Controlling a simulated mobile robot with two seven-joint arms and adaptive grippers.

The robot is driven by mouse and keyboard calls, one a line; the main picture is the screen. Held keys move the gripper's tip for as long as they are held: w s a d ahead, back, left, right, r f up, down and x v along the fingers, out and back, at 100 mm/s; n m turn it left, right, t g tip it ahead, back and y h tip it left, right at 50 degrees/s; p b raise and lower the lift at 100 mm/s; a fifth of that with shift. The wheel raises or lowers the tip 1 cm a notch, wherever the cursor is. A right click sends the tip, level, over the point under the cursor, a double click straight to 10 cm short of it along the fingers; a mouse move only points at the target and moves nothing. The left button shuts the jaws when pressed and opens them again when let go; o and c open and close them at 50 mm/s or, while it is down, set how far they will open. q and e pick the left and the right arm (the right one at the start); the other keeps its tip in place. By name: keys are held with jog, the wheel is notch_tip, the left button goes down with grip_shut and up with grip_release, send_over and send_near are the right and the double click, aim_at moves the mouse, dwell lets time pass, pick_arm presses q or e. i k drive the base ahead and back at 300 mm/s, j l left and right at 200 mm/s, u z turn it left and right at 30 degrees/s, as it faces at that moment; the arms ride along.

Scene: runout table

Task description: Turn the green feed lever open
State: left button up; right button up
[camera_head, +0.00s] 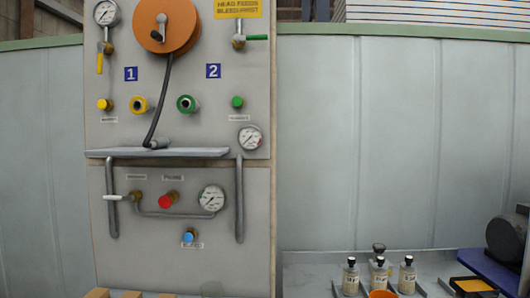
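The green feed lever (257,37) is at the upper right of the wall panel (215,135). Its green handle points sideways to the right from a brass valve (238,41). A yellow lever (99,63) at the upper left of the panel points down from its own valve, below a round gauge (106,13). Neither of my grippers shows in the head view, and nothing touches the green lever.
An orange hose reel (166,24) with a dark hanging hose (161,105) sits between the levers. A grey shelf (160,152) juts out below. Bottles (379,272) stand on the bench at lower right. The space before the green lever looks clear.

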aim_at(237, 38)
jog(key=i+j+u, duration=0.1)
jog(key=i+u, duration=0.25)
jog(key=i, duration=0.7)
